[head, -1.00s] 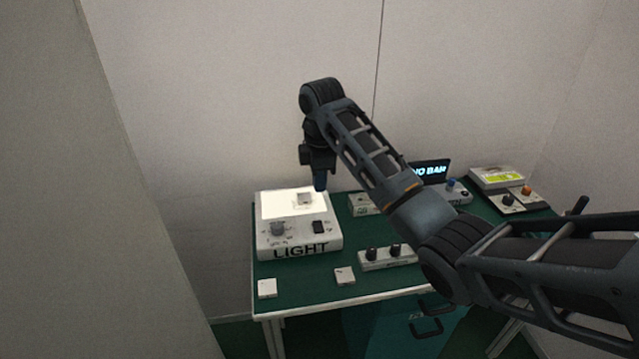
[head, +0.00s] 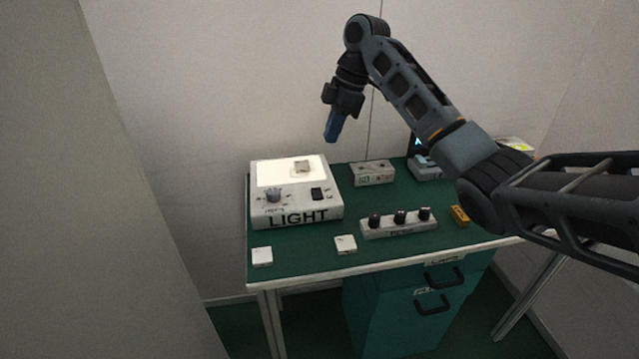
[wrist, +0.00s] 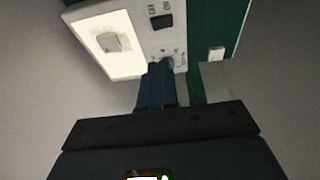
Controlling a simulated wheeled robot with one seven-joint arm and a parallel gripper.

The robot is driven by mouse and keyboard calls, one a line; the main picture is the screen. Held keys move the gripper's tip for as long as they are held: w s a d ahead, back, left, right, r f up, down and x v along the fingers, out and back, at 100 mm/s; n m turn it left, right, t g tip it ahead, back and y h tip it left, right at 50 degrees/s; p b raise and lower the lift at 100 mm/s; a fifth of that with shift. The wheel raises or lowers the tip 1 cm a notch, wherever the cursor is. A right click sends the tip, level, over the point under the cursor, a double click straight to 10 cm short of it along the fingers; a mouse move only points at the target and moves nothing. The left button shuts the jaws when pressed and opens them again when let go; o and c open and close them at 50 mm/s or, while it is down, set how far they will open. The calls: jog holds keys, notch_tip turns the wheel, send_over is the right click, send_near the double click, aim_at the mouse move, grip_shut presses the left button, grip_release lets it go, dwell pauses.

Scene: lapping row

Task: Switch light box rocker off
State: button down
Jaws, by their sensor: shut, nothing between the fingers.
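The light box (head: 259,214) is a white box marked LIGHT at the left of the green table; its top panel (head: 278,172) glows bright. Its black rocker (head: 317,194) sits at the right of the control strip, with a grey knob (head: 273,195) to its left. In the wrist view the rocker (wrist: 161,21) shows near the top, beside the lit panel (wrist: 106,44). My gripper (head: 331,138) is shut and empty, with blue fingers, in the air above and behind the box's right side. The fingers (wrist: 157,86) hide part of the box in the wrist view.
A small square piece lies on the lit panel. Two white tiles (head: 262,256) (head: 345,244) lie near the front edge. A grey box (head: 373,173) stands behind. Walls close in at left and back.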

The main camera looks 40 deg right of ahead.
jog(key=shift+f, duration=0.1)
jog(key=p, duration=0.1)
send_near(316, 189)
jog(key=x, duration=0.5)
jog(key=shift+s+a, duration=0.1)
jog(key=shift+a, duration=0.3)
jog(key=shift+f, duration=0.55)
jog(key=shift+w+d+f+b, duration=0.1)
jog(key=shift+w+f+b, duration=0.2)
jog(key=shift+f, duration=0.2)
jog(key=shift+r, duration=0.15)
jog(key=shift+s+p, duration=0.15)
jog(key=shift+p, duration=0.2)
